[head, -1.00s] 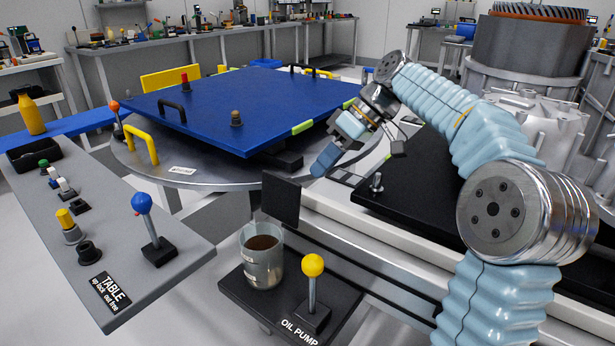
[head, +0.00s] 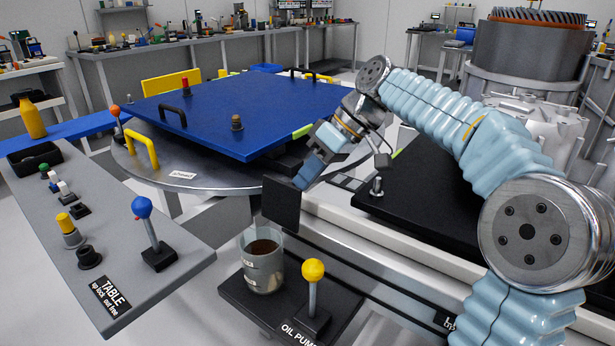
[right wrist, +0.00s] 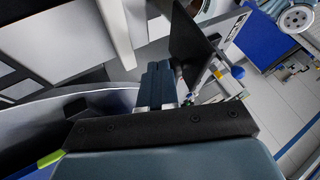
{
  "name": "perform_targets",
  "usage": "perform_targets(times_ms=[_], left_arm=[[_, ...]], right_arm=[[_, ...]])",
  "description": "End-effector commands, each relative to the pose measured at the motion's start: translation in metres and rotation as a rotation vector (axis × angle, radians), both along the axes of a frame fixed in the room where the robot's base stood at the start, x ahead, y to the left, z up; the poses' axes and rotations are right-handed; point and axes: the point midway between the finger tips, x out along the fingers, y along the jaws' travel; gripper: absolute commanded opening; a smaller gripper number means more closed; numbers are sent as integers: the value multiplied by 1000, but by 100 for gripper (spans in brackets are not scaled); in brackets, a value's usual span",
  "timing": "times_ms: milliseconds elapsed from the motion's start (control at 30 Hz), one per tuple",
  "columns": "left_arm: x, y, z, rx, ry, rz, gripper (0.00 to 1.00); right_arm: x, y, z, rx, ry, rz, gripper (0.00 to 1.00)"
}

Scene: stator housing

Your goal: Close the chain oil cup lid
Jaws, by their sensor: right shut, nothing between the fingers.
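The oil cup (head: 264,272) is a clear cylinder holding brown oil, open at the top, on the oil pump panel. A dark square plate (head: 281,207) stands upright just behind it and looks like its raised lid; I cannot make out its hinge. The plate also shows in the right wrist view (right wrist: 193,45). My right gripper (head: 302,178) is shut and empty, with its fingertips close to the plate's upper right edge; I cannot tell whether they touch. Its fingers show in the right wrist view (right wrist: 158,75), left of the plate. My left gripper is not in view.
A yellow-knobbed lever (head: 313,285) stands right of the cup on the black oil pump panel (head: 240,298). The grey table control panel (head: 120,235) with a blue-knobbed lever (head: 148,225) is at left. A blue plate (head: 235,110) on a round table lies behind.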

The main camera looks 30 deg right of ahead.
Motion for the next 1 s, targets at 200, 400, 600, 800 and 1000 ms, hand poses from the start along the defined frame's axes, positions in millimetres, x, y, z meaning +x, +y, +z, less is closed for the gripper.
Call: perform_targets(times_ms=[200,400,600,800,1000], left_arm=[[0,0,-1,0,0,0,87],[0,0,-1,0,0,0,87],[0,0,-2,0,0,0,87],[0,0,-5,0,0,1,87],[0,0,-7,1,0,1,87]], right_arm=[[-1,3,2,-32,-14,2,0],[-3,6,5,-69,-30,1,0],[-6,15,11,-161,-70,4,0],[-13,30,18,-321,-137,5,0],[-20,47,23,-497,-210,6,0]])
